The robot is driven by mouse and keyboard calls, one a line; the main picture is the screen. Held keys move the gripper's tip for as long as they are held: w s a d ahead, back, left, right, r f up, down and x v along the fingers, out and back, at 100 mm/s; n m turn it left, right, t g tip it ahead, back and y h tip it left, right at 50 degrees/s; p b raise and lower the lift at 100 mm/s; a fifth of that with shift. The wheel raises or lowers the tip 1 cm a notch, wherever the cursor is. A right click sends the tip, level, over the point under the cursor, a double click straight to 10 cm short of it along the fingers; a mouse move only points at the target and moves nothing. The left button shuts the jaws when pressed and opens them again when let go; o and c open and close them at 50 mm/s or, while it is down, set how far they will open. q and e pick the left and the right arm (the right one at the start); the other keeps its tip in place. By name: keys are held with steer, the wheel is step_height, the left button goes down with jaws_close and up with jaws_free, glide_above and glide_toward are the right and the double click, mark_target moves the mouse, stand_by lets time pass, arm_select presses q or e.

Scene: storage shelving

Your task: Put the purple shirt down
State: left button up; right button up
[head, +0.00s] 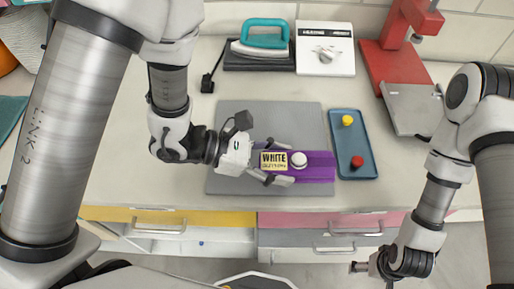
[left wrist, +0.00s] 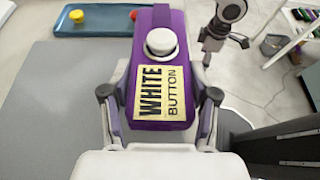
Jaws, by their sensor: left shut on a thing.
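The purple shirt (head: 318,169) is a flat, folded purple block with a white button and a yellow label reading "WHITE BUTTON". My left gripper (head: 270,164) is shut on its left end in the head view, with a finger along each side. In the left wrist view the shirt (left wrist: 186,22) extends away from my left gripper (left wrist: 160,108), label facing up. It is over the grey mat (head: 225,118); I cannot tell whether it touches it. My right gripper (head: 362,267) is low at the right, in front of the counter, and its fingers are too small to read.
A blue tray (head: 352,133) with a yellow and a red button lies right of the mat. Behind stand a teal iron (head: 263,38), a white box (head: 325,50) and a red press (head: 392,58). The mat's left part is bare. Drawers line the counter front.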

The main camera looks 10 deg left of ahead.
arm_select(q)
steer(key=shift+w+a+r+p, duration=0.15)
steer(key=shift+w+a+p, duration=0.7)
steer(key=shift+w, duration=0.4)
steer(key=p, duration=0.2)
glide_above(255, 136)
steer(key=s, duration=0.2)
steer(key=shift+d+f, duration=0.4)
steer(key=shift+f, duration=0.05)
steer(key=shift+w+a+f, duration=0.15)
steer(key=shift+w+f, duration=0.05)
steer(key=shift+w, duration=0.05)
step_height(255, 136, down, 3)
steer(key=shift+s+r+p, duration=0.1)
steer(key=shift+r+p, duration=0.1)
steer(key=shift+p, duration=0.15)
steer(key=shift+f, duration=0.5)
arm_select(e)
step_height(255, 136, up, 3)
steer(key=shift+f, duration=0.15)
steer(key=shift+f, duration=0.1)
